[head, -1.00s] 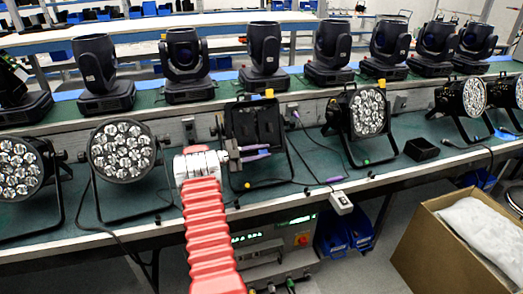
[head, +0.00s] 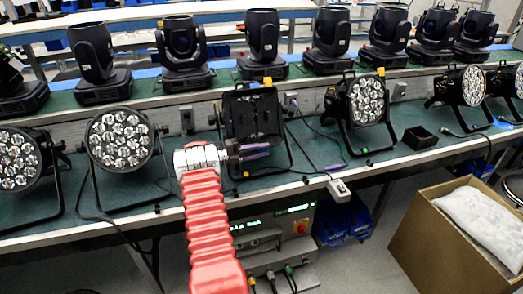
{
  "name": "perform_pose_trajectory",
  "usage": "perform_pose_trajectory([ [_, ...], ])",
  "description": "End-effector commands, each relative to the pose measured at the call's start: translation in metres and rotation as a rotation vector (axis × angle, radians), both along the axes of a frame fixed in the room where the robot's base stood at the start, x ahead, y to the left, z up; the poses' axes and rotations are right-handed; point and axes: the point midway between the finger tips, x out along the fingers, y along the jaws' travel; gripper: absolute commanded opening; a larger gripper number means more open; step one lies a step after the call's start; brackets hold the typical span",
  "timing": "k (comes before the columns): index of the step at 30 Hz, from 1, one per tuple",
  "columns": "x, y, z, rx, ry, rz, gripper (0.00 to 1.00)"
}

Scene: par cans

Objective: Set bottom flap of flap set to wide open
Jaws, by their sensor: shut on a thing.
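The flap set (head: 253,116) is the black square frame on the par can in the middle of the green bench. It faces me, with dark panels inside its frame. My gripper (head: 256,151), with purple fingers at the end of the red sleeved arm, is at the lower edge of the flap set. The fingers are close together and shut on the bottom flap. The flap is small and dark here and partly hidden by the fingers, so its exact angle cannot be told.
Par cans with lit-looking lens faces stand on both sides, one left (head: 120,139) and one right (head: 368,100). Moving-head lights line the shelf behind. A small black box (head: 420,137) and cables lie on the bench. A cardboard box (head: 420,225) stands at lower right.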

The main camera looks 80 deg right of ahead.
Motion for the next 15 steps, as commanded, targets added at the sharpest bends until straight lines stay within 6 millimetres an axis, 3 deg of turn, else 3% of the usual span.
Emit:
perform_pose_trajectory([
  [14,-0.0009,0.0001,-0.0033,-0.01,-0.007,0.0,0.0],
  [15,-0.0008,0.0001,-0.0032,-0.01,-0.007,0.0,0.23],
])
